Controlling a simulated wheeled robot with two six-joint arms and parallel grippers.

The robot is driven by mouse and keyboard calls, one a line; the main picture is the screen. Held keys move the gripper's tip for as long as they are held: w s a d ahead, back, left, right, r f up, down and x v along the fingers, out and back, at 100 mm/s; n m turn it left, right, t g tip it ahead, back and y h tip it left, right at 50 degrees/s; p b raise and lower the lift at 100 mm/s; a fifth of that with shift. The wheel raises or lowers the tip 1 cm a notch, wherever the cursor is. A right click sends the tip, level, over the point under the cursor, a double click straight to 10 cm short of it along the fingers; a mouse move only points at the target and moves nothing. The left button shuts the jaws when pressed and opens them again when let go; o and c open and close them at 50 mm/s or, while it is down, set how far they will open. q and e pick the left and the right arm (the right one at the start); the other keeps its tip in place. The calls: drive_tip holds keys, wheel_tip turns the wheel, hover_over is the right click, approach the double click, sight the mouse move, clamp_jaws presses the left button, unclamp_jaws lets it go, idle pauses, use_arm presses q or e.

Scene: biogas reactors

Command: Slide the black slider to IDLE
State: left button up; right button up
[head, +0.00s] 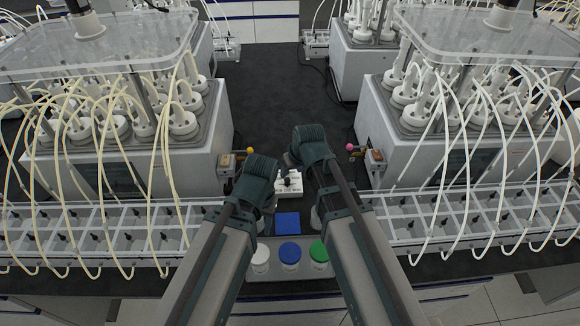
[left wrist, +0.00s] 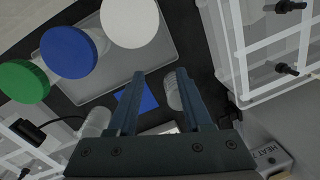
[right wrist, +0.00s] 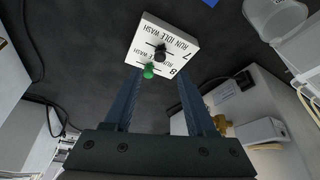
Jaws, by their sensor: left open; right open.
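The white control box (head: 290,188) stands on the dark bench between my grippers in the head view. In the right wrist view the box (right wrist: 180,36) shows two rows marked 7 and 8, each with RUN, IDLE and WASH. The black slider (right wrist: 160,52) is on row 7 and a green slider (right wrist: 149,71) is on row 8. The black slider's exact stop is unclear. My right gripper (right wrist: 159,74) is open and empty, the box showing beyond its fingertips. My left gripper (left wrist: 160,73) is open and empty, pointing toward the jars and blue pad. Both grippers' fingers are largely hidden in the head view.
A tray (left wrist: 180,45) holds jars with white (head: 260,252), blue (head: 290,253) and green (head: 319,251) lids, near a blue pad (head: 287,223). Reactor units (head: 190,150) and tube racks (head: 450,215) flank both sides. The dark bench behind the box is clear.

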use_arm(q)
wheel_tip(320, 180, up, 6)
drive_tip(key=p, duration=0.5)
use_arm(e)
drive_tip(key=v, duration=0.6)
drive_tip(key=shift+s+r, duration=0.2)
drive_tip(key=shift+r, duration=0.1)
